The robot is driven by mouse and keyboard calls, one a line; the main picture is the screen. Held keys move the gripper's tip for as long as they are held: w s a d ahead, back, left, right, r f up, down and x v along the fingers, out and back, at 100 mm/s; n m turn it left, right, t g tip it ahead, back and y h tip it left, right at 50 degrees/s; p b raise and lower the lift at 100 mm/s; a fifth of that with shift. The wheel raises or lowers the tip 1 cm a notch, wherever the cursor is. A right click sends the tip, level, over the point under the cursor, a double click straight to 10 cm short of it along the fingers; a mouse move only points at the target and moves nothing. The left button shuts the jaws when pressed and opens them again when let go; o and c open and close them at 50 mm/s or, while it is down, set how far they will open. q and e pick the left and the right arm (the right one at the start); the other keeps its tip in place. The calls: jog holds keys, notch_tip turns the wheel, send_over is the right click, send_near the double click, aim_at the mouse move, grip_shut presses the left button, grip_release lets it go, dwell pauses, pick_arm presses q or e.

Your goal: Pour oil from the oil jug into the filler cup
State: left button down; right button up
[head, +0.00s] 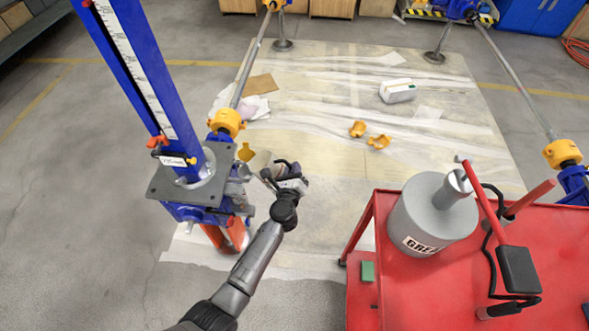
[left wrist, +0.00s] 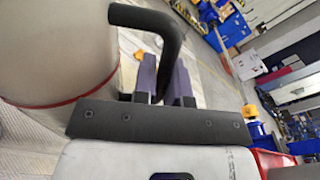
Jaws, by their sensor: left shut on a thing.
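The oil jug (left wrist: 58,50), a beige cylinder with a red band and a black handle (left wrist: 165,30), fills the left side of the left wrist view. My left gripper (left wrist: 165,85) is shut on the handle. In the head view my left gripper (head: 280,178) is just right of the blue screw jack (head: 185,210); the jug is mostly hidden there, with a pale part (head: 259,161) showing beside the fingers. A small yellow piece (head: 245,152) shows next to the jack. I cannot clearly make out the filler cup, and no pouring oil shows. My right gripper is not in view.
A red cart (head: 470,285) with a grey grease can (head: 425,215) stands at the lower right. Two yellow shells (head: 358,129) and a white container (head: 398,90) lie on the plastic sheet (head: 330,110). The middle of the sheet is mostly free.

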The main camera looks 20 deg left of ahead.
pick_arm(q)
jog(key=shift+a+r+n+p, duration=0.2)
jog(key=shift+r+n+p, duration=0.2)
jog(key=shift+r+p, duration=0.1)
jog(key=shift+a+r+n+p, duration=0.15)
jog(key=shift+r+n+p, duration=0.25)
jog(key=shift+r, duration=0.1)
jog(key=shift+s+a+r+n+p, duration=0.1)
jog(key=shift+a+r+n+p, duration=0.1)
jog(key=shift+r+n+p, duration=0.25)
jog(key=shift+a+r+n+p, duration=0.15)
jog(key=shift+r+n+p, duration=0.1)
jog(key=shift+r+p, duration=0.3)
jog(key=shift+s+a+r+n+h+p, duration=0.1)
jog(key=shift+a+r+n+h+p, duration=0.1)
jog(key=shift+r+n+p, duration=0.25)
jog(key=shift+a+r+n+h+p, duration=0.2)
jog(key=shift+r+n+p, duration=0.05)
jog(key=shift+r+p, duration=0.25)
